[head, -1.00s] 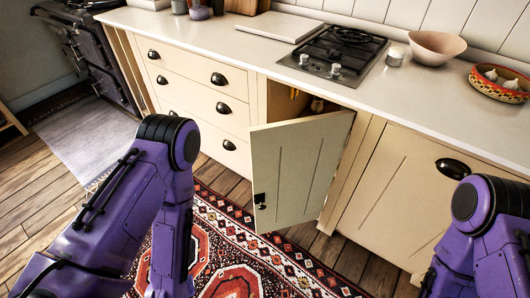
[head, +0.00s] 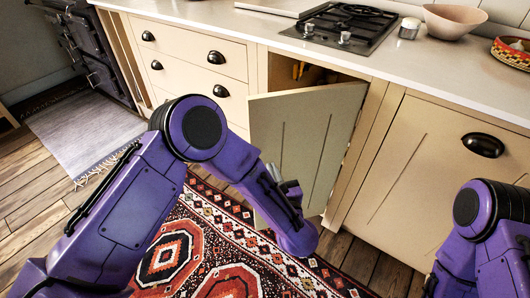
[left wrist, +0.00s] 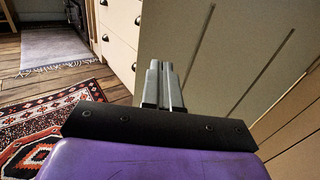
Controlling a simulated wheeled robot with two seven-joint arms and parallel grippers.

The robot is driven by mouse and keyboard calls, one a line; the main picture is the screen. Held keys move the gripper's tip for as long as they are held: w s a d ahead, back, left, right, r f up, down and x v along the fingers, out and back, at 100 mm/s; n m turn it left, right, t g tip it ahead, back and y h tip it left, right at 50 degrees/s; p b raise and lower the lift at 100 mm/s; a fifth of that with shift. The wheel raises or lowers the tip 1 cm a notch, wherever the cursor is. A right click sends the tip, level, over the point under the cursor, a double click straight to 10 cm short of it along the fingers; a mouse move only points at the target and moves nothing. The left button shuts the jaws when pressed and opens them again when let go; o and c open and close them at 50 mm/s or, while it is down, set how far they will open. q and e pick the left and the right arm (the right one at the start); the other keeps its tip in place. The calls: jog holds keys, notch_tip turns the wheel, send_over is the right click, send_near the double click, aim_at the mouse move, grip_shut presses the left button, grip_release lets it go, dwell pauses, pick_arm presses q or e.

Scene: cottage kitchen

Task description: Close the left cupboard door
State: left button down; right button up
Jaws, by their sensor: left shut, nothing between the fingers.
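The left cupboard door (head: 305,130) is cream, panelled and stands open, swung out from its hinges on its right side. Its dark knob is hidden behind my left arm in the head view. My left gripper (head: 290,187) is at the lower part of the door's outer face. In the left wrist view its two grey fingers (left wrist: 160,72) are together and empty, with the door (left wrist: 225,45) filling the area just beyond them. Whether they touch it I cannot tell. My right gripper is out of view; only part of that arm shows at the lower right.
The right cupboard door (head: 430,175) is shut, with a dark cup handle (head: 483,145). Drawers (head: 190,60) stand left of the opening. The counter above holds a hob (head: 342,27) and a bowl (head: 453,19). A patterned rug (head: 215,245) covers the floor in front.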

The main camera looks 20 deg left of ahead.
aim_at(262, 144)
pick_arm(q)
jog(key=x, duration=0.8)
jog(key=shift+w+a, duration=0.1)
